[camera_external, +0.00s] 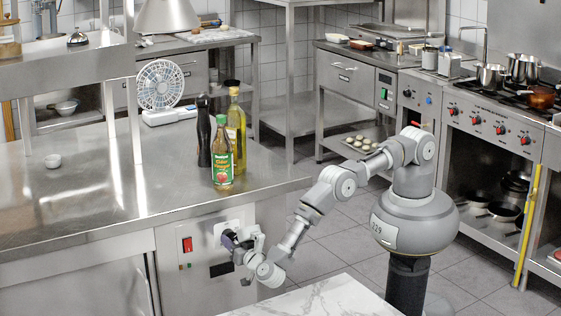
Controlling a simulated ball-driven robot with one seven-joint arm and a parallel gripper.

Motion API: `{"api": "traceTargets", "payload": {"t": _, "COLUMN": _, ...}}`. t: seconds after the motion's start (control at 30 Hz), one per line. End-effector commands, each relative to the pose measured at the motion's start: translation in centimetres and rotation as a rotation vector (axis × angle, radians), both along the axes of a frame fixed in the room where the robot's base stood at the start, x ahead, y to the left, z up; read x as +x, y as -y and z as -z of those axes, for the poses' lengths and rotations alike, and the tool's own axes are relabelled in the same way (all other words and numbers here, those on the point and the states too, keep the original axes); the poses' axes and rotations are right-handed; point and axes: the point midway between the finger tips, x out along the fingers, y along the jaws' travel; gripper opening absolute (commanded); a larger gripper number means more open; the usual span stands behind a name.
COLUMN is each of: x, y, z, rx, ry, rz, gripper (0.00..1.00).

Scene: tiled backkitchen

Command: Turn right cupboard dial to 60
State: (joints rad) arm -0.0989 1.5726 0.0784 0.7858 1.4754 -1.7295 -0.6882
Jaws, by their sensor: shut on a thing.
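The cupboard panel (205,284) on the front of the steel counter carries a red switch (187,245) and a light square plate (234,226), where the dial sits. My gripper (230,240) is at this plate and shut on the dial, at the end of my arm reaching in from the right. The dial itself is mostly hidden by my gripper, and its pointer and scale cannot be read. A dark slot (221,268) lies just below my gripper.
Bottles, among them a green-labelled sauce bottle (222,152), stand on the counter (85,200) above the panel. A white fan (160,88) stands behind them. A marble top (325,300) lies close below my arm. The floor behind my arm is clear.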

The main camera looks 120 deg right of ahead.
Motion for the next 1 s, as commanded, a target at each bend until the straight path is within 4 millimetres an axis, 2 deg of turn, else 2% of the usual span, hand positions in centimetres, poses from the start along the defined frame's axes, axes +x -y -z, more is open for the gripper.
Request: {"api": "traceTargets", "payload": {"t": 1.0, "x": 0.24, "y": 0.01, "z": 0.26, "rx": 0.002, "ry": 0.956, "rz": 0.002, "gripper": 0.13}}
